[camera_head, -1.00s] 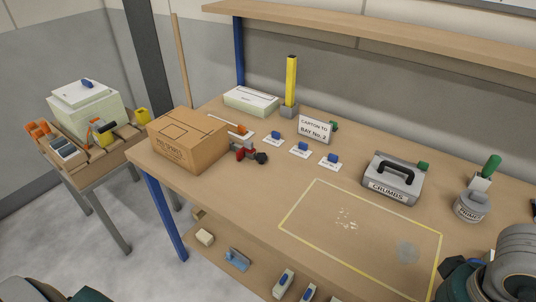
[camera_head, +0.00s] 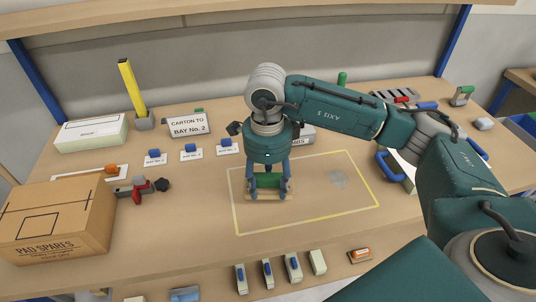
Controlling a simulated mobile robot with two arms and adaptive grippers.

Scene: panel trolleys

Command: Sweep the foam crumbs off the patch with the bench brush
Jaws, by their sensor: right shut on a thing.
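My right gripper (camera_head: 269,190) points down over the left part of the yellow-outlined patch (camera_head: 306,226). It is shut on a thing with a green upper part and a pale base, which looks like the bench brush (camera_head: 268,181). The brush is low over the patch or on it; I cannot tell if it touches. No foam crumbs can be made out now; the gripper and brush cover part of the patch. The grey crumbs box (camera_head: 305,136) is partly hidden behind my right arm. My left gripper is not in view.
A cardboard carton (camera_head: 57,222) stands at the front left. A red-handled tool (camera_head: 141,187) and small cards with blue clips (camera_head: 190,152) lie near it. Blue-handled things (camera_head: 386,167) are right of the patch. Several small items (camera_head: 292,266) sit below the front edge.

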